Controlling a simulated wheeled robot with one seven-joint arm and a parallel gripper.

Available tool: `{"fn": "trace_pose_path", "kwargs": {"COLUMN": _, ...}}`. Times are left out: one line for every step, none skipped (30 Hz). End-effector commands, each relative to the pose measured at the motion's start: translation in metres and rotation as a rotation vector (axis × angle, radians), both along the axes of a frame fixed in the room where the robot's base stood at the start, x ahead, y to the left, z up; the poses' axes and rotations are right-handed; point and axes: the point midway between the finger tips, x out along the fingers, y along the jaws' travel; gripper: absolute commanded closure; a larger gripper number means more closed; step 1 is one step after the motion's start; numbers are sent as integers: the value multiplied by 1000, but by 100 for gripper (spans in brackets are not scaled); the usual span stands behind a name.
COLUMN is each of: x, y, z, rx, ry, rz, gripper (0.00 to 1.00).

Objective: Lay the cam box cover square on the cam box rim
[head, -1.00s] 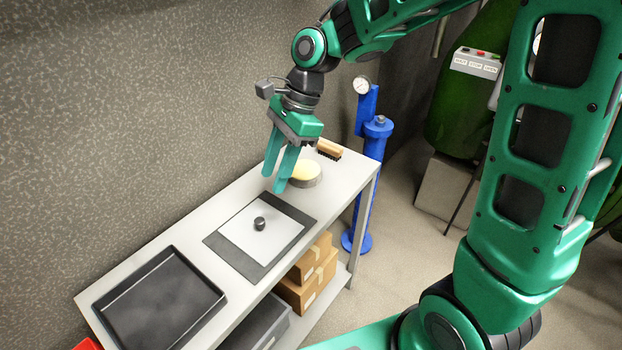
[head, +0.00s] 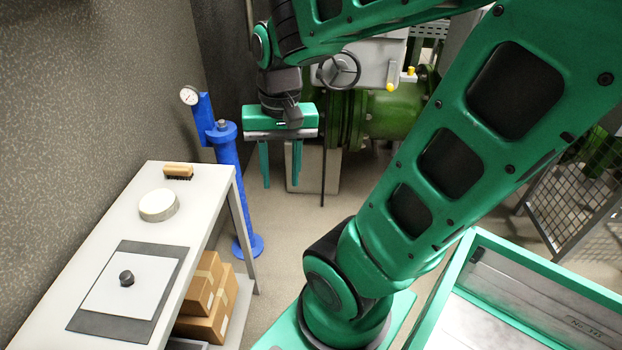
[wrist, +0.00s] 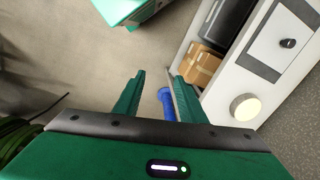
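The cam box cover appears to be the white square plate (head: 128,288) with a black knob (head: 127,278). It lies flat on a dark mat (head: 88,321) on the bench, and also shows in the wrist view (wrist: 268,48). My gripper (head: 281,182) hangs fingers down beyond the bench's right end, well away from the cover. In the wrist view its fingers (wrist: 156,88) are apart with nothing between them. I cannot pick out the cam box for certain. A green-rimmed open box (head: 548,262) with a pale inside stands at the lower right.
The grey bench (head: 58,277) carries a round pale-topped disc (head: 159,204) and a wooden brush (head: 178,171). Cardboard boxes (head: 203,315) sit below. A blue post with a gauge (head: 229,170) stands at the bench end. Green pipework (head: 395,117) and a mesh fence (head: 580,190) lie beyond.

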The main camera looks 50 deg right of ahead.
Motion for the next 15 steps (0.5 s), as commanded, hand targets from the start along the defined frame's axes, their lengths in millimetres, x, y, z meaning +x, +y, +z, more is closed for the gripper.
{"fn": "trace_pose_path", "kwargs": {"x": -16, "y": -9, "z": -1, "rx": -10, "ry": 2, "rz": 28, "gripper": 63}}
{"fn": "trace_pose_path", "kwargs": {"x": -25, "y": -14, "z": -2, "rx": -17, "ry": 5, "rz": 49, "gripper": 63}}
{"fn": "trace_pose_path", "kwargs": {"x": -35, "y": -18, "z": -3, "rx": -21, "ry": 10, "rz": 76, "gripper": 63}}
{"fn": "trace_pose_path", "kwargs": {"x": -42, "y": -22, "z": -3, "rx": -24, "ry": 14, "rz": 92, "gripper": 63}}
{"fn": "trace_pose_path", "kwargs": {"x": -48, "y": -24, "z": -4, "rx": -27, "ry": 17, "rz": 106, "gripper": 63}}
{"fn": "trace_pose_path", "kwargs": {"x": -54, "y": -27, "z": -5, "rx": -30, "ry": 19, "rz": 124, "gripper": 63}}
{"fn": "trace_pose_path", "kwargs": {"x": -58, "y": -28, "z": -6, "rx": -31, "ry": 22, "rz": 134, "gripper": 61}}
{"fn": "trace_pose_path", "kwargs": {"x": -61, "y": -31, "z": -6, "rx": -32, "ry": 24, "rz": 140, "gripper": 59}}
{"fn": "trace_pose_path", "kwargs": {"x": -64, "y": -33, "z": -6, "rx": -33, "ry": 26, "rz": 148, "gripper": 59}}
{"fn": "trace_pose_path", "kwargs": {"x": -65, "y": -34, "z": -6, "rx": -32, "ry": 26, "rz": 153, "gripper": 59}}
{"fn": "trace_pose_path", "kwargs": {"x": -66, "y": -35, "z": -7, "rx": -33, "ry": 27, "rz": 156, "gripper": 59}}
{"fn": "trace_pose_path", "kwargs": {"x": -66, "y": -35, "z": -7, "rx": -34, "ry": 27, "rz": 157, "gripper": 59}}
{"fn": "trace_pose_path", "kwargs": {"x": -66, "y": -35, "z": -7, "rx": -34, "ry": 27, "rz": 158, "gripper": 59}}
{"fn": "trace_pose_path", "kwargs": {"x": -66, "y": -35, "z": -7, "rx": -34, "ry": 27, "rz": 158, "gripper": 59}}
{"fn": "trace_pose_path", "kwargs": {"x": -66, "y": -35, "z": -7, "rx": -34, "ry": 27, "rz": 159, "gripper": 59}}
